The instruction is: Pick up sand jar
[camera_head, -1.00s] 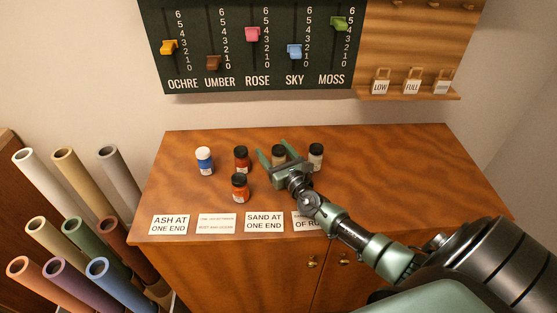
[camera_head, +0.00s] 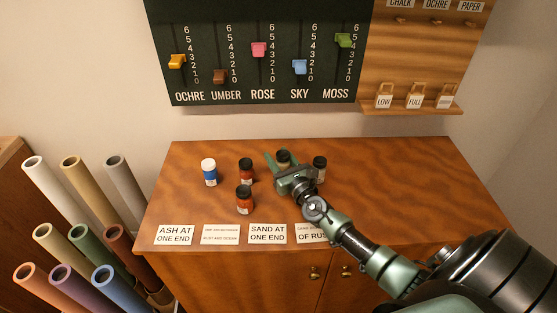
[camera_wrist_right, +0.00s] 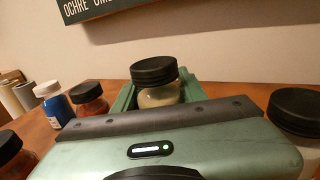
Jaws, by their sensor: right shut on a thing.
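The sand jar (camera_wrist_right: 158,95), with pale beige contents and a black lid, is between the fingers of my right gripper (camera_head: 281,163). In the head view the jar (camera_head: 283,156) is mostly hidden behind the gripper, with its dark lid showing. In the right wrist view, green fingers stand on both sides of the jar, and the gripper is shut on it. The jar is upright; I cannot tell whether its base touches the cabinet top. My left gripper is not in view.
A blue jar (camera_head: 210,172), a red-brown jar (camera_head: 246,170) and an orange-red jar (camera_head: 244,200) stand to the left. A pale jar (camera_head: 319,169) stands close on the right. Label cards (camera_head: 267,234) line the front edge of the cabinet top (camera_head: 400,180). Its right side is clear.

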